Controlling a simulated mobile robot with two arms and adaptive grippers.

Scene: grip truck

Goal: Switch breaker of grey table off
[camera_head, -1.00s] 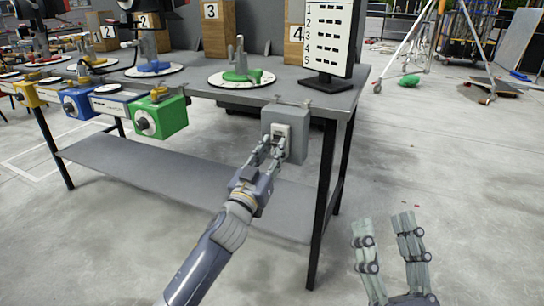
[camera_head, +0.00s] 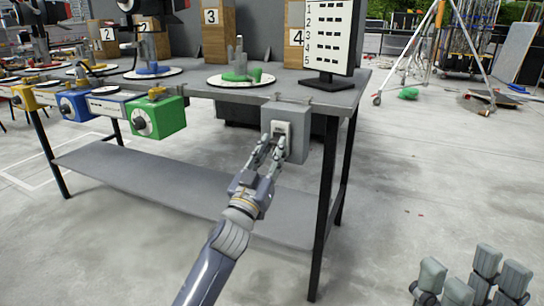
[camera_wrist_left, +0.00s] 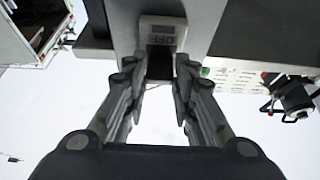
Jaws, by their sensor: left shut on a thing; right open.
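A grey breaker box (camera_head: 301,140) hangs at the front right edge of the grey table (camera_head: 284,87). A light breaker panel (camera_head: 281,128) is on its front face. My left gripper (camera_head: 270,147) reaches up to the panel, its fingertips at the panel's lower part. The switch's position cannot be read. My right gripper (camera_head: 472,278) is open and empty at the lower right, apart from the table.
A green box with a knob (camera_head: 160,119) and a blue one (camera_head: 78,106) hang on the table's front edge, left of the breaker. A numbered board (camera_head: 330,35) stands above it. A table leg (camera_head: 323,210) is just right of my left arm.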

